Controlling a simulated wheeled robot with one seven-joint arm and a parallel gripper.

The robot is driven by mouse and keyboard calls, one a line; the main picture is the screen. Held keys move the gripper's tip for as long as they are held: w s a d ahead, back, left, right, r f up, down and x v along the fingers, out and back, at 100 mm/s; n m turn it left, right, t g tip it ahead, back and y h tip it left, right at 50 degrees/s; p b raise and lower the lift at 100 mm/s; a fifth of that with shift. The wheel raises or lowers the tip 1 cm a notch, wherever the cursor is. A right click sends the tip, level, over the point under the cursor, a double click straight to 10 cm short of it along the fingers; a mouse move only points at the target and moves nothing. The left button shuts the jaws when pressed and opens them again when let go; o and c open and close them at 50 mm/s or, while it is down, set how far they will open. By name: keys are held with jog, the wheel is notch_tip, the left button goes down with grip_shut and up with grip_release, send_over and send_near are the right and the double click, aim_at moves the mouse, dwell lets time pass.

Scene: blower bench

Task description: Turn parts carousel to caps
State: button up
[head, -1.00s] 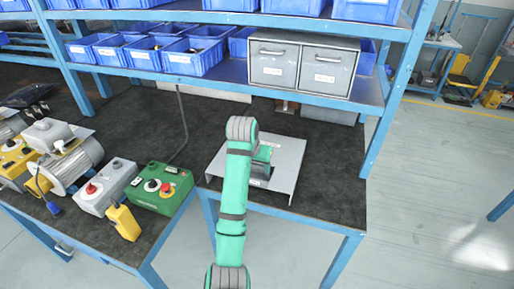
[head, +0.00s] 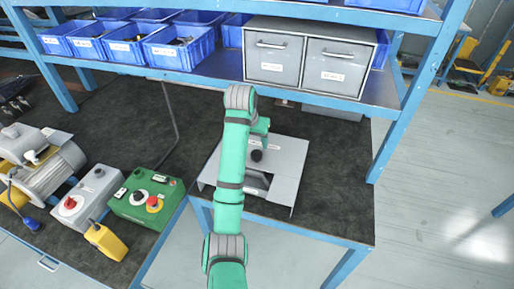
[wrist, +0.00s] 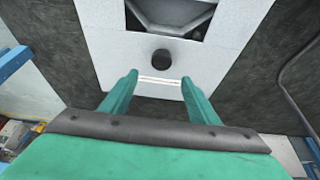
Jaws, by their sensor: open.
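The parts carousel appears as a light grey sloped housing (head: 283,172) on the dark bench top. Its top has a cut-out window (head: 257,183) and a round black knob (head: 257,155). In the wrist view the knob (wrist: 161,59) sits between the window (wrist: 170,14) and a white label strip (wrist: 160,81). The label text and any compartment marked caps cannot be read. My gripper (wrist: 159,78) is open and empty, over the housing at the label side of the knob. The knob lies in line with the gap between the fingers, apart from both.
A shelf with blue bins (head: 178,47) and a grey two-drawer cabinet (head: 312,60) overhangs the back of the bench. A green control box (head: 147,194), a grey switch box (head: 88,195) and a yellow pendant (head: 106,241) stand left. The mat right of the housing is clear.

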aim_at(256, 154)
jog(key=x, duration=0.8)
jog(key=shift+s+a+f, duration=0.15)
jog(key=shift+a+f, duration=0.1)
jog(key=shift+f, duration=0.25)
jog(key=shift+w+d+f, duration=0.1)
jog(key=shift+w+f, duration=0.15)
jog(key=shift+f, duration=0.2)
grip_shut()
